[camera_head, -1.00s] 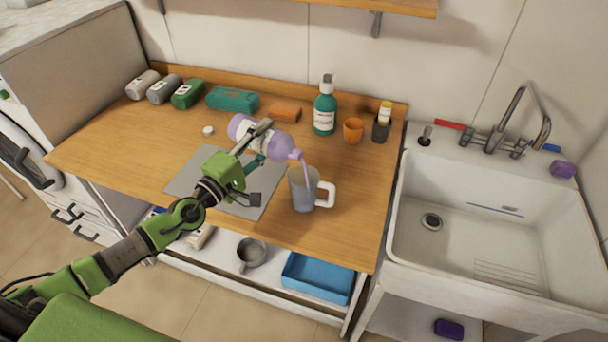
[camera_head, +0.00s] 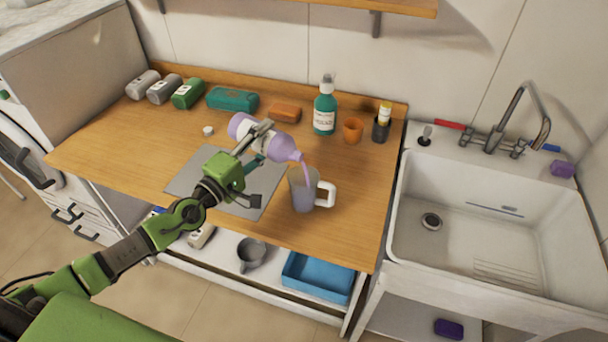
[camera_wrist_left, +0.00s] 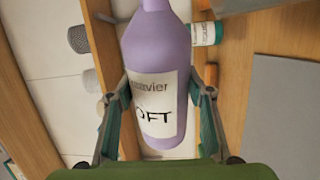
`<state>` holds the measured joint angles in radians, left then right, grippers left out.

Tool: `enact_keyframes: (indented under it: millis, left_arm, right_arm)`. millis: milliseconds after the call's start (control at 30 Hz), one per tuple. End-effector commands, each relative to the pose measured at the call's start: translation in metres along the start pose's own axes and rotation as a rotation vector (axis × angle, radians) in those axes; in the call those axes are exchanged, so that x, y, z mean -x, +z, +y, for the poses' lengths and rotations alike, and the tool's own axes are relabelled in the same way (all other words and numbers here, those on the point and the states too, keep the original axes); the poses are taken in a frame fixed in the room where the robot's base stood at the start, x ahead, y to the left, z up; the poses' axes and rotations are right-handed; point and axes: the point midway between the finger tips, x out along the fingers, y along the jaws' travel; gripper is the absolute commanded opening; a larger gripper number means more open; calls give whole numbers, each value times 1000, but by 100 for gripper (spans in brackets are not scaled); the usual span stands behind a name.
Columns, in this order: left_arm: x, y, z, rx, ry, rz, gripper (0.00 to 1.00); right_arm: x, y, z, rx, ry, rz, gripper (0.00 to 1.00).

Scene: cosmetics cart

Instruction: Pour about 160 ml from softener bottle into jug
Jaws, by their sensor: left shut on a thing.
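The lavender softener bottle (camera_head: 283,148) is tilted with its mouth down to the right, above the counter. My left gripper (camera_head: 262,143) is shut around its body. In the left wrist view the bottle (camera_wrist_left: 160,60) sits between the two fingers (camera_wrist_left: 160,105), its label facing the camera. A lavender stream (camera_head: 306,174) runs from the mouth into the jug. The clear jug (camera_head: 301,195) with a white handle stands upright on the counter and holds some lavender liquid. My right gripper is not in view.
A grey mat (camera_head: 190,181) lies under my left gripper, and a small white cap (camera_head: 208,130) lies behind it. A teal pump bottle (camera_head: 325,108), an orange cup (camera_head: 352,130) and a dark cup (camera_head: 381,130) stand at the back. The sink (camera_head: 480,215) is right.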

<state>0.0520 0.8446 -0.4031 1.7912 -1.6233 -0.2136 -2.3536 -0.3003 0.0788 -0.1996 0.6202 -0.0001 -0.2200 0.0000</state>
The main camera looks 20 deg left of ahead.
Motion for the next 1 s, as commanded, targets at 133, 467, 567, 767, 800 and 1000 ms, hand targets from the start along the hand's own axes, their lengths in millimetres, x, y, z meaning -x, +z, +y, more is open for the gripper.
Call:
enact_keyframes:
  millis: [133,467,567,767,800,1000]
  left_arm:
    - [0,0,2,-9,4,1,11]
    - [0,0,2,-26,4,0,11]
    - [-1,0,2,-31,4,-1,11]
    - [0,0,2,-42,4,-1,11]
    - [0,0,2,-44,4,-1,11]
    - [0,0,2,-55,4,-2,11]
  right_arm:
    - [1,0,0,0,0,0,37]
    - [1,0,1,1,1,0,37]
    - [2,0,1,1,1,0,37]
    - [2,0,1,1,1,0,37]
    - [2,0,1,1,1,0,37]
    - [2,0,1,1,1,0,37]
